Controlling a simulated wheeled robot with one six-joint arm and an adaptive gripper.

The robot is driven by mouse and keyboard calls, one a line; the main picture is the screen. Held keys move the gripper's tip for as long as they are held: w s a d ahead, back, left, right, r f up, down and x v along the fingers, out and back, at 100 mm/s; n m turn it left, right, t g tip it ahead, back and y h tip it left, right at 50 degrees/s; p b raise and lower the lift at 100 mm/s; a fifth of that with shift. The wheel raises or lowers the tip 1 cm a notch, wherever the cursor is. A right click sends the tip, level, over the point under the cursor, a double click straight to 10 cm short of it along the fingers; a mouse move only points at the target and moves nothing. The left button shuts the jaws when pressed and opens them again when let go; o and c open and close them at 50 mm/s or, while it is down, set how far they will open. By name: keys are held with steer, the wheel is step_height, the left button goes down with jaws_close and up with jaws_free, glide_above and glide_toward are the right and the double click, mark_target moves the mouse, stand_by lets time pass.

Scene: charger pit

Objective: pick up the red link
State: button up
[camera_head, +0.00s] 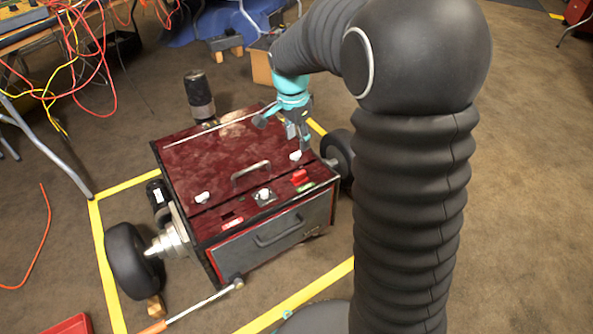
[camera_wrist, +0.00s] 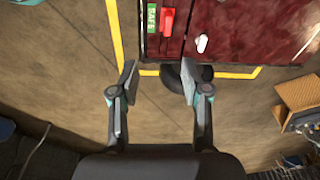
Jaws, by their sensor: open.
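The red link (camera_head: 300,177) is a small bright red piece on the top of the dark red box (camera_head: 190,165), near its front right corner. In the wrist view the red link (camera_wrist: 167,22) lies at the top, beside a green SAFE label. My gripper (camera_head: 303,144) is above the right side of the box, behind the red link. In the wrist view my gripper (camera_wrist: 159,75) has its fingers spread with nothing between them, and the link is beyond the fingertips.
A white knob (camera_head: 295,156) is close to my gripper. A metal handle (camera_head: 250,174) and other white knobs stand on the box top. Wheels (camera_head: 338,150) flank the box. A dark cylinder (camera_head: 199,95) rises behind it. Yellow floor tape surrounds it. Cables hang at left.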

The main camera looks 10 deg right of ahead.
step_height(320, 180, down, 4)
steer(key=w+m, duration=0.1)
steer(key=w, duration=0.1)
steer(key=b, duration=0.1)
glide_above(300, 173)
steer(key=f, duration=0.4)
steer(key=a+f, duration=0.1)
steer(key=f, duration=0.2)
steer(key=shift+f, duration=0.1)
steer(key=shift+w+d+f+b, duration=0.1)
steer(key=shift+d+f+b, duration=0.1)
steer(key=shift+f, duration=0.8)
steer(key=shift+s+d+f+b, duration=0.1)
steer(key=shift+f+b, duration=0.15)
steer(key=shift+f, duration=0.75)
steer(key=shift+w+d+f+b, duration=0.1)
steer(key=shift+d+f+b, duration=0.1)
steer(key=shift+f, duration=0.8)
steer(key=shift+c, duration=0.3)
jaws_close()
